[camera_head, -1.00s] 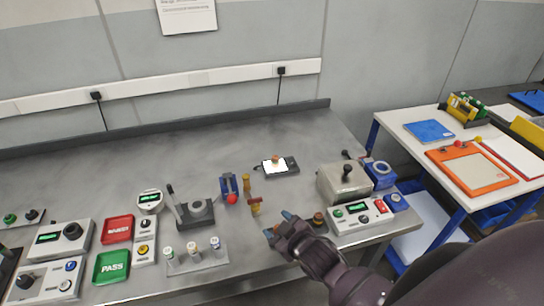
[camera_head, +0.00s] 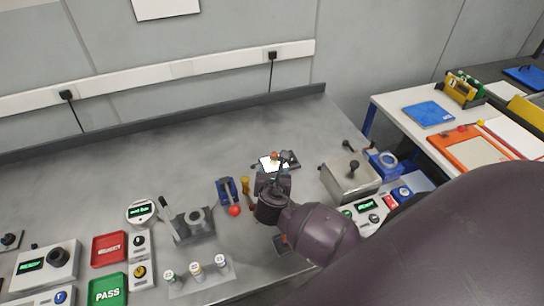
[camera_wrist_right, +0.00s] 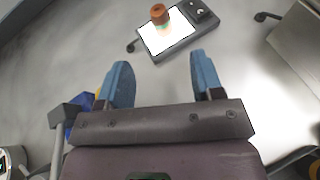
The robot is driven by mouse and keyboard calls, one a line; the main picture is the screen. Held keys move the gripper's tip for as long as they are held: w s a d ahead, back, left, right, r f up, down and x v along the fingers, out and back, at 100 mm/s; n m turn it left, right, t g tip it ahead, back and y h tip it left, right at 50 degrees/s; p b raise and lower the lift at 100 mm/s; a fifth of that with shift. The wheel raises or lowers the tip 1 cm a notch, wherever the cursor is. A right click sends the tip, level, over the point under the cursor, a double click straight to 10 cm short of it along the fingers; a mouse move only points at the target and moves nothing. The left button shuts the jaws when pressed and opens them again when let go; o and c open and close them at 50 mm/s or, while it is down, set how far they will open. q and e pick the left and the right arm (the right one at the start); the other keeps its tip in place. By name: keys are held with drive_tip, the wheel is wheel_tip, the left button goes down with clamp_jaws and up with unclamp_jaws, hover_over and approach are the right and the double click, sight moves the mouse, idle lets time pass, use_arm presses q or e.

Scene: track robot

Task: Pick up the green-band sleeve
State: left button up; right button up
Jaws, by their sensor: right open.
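A copper-brown sleeve (camera_wrist_right: 159,15) with a green band low on it stands upright on a lit white plate (camera_wrist_right: 152,42) in the right wrist view. Its orange-brown top (camera_head: 274,155) shows in the head view, just beyond my right gripper (camera_head: 275,172), which hides part of the plate. My right gripper (camera_wrist_right: 160,78) is open, with its two blue fingertips apart and nothing between them. The fingertips are short of the plate and the sleeve, not touching the sleeve. My left gripper is not in view.
A blue fixture with a red ball knob (camera_head: 235,211) and a yellow-handled tool (camera_head: 246,187) stand left of my right gripper. A metal box (camera_head: 350,180) stands right. A rack (camera_head: 200,286) holds three capped cylinders in front. The bench behind the plate is clear.

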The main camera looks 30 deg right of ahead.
sight(274, 157)
drive_tip(key=shift+s+d+n, duration=0.1)
drive_tip(key=shift+s+n, duration=0.05)
drive_tip(key=shift+n, duration=0.35)
drive_tip(key=x, duration=0.5)
drive_tip(key=shift+b+x, duration=0.3)
drive_tip(key=shift+x, duration=2.6)
drive_tip(key=shift+r, duration=0.15)
drive_tip(key=shift+c, duration=0.2)
drive_tip(key=c, duration=1.1)
